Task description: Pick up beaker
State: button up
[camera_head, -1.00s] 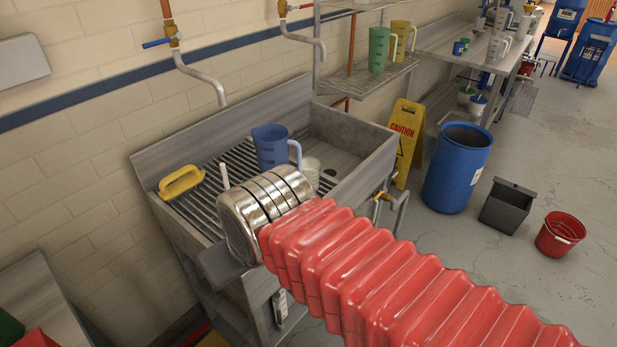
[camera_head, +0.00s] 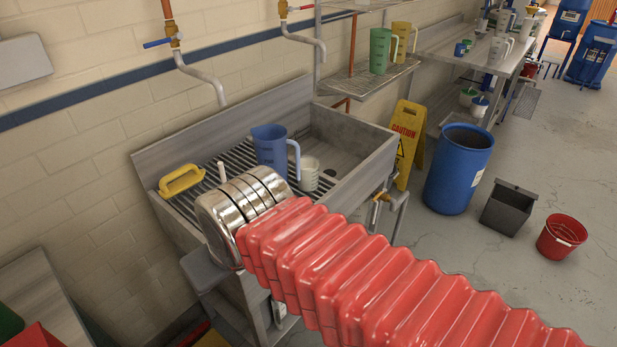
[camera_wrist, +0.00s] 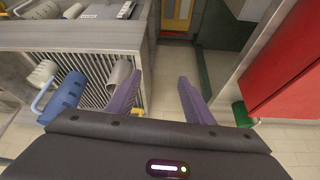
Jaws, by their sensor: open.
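A pale beaker (camera_head: 309,173) stands in the sink beside a blue jug (camera_head: 271,150). What looks like the same beaker shows at the left of the wrist view (camera_wrist: 42,73), just beyond the blue jug (camera_wrist: 62,98). A grey-beige cylinder (camera_wrist: 117,76), perhaps another beaker, is beside my gripper's left finger, which partly overlaps it. In the head view only a pale upright piece (camera_head: 223,171) shows near there, behind my arm. My gripper (camera_wrist: 159,88) is open with nothing between its purple fingers. My arm hides the gripper in the head view.
The steel sink (camera_head: 362,166) has a ribbed drainer and raised walls. A yellow-handled item (camera_head: 181,180) lies at its left. Taps hang above. A caution sign (camera_head: 405,145) and a blue drum (camera_head: 458,168) stand to the right. A red surface (camera_wrist: 292,65) is right in the wrist view.

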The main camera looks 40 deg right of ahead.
jog(key=o, duration=0.3)
jog(key=d+f+m+g+y, duration=0.1)
jog(key=d+f+m+g, duration=0.1)
jog(key=d+f+m, duration=0.5)
jog(key=shift+w+d+f+m+g, duration=0.3)
jog(key=shift+w+d+f+g, duration=0.15)
jog(key=shift+d, duration=0.7)
jog(key=m+t+h, duration=0.3)
jog(key=m+t, duration=0.8)
jog(key=m, duration=1.9)
send_near(315, 183)
jog(key=s+r, duration=0.1)
jog(key=s, duration=0.1)
jog(key=shift+w+r, duration=0.1)
jog(key=shift+w, duration=0.05)
jog(key=shift+g, duration=0.25)
jog(key=shift+x, duration=4.3)
jog(key=shift+a, duration=0.15)
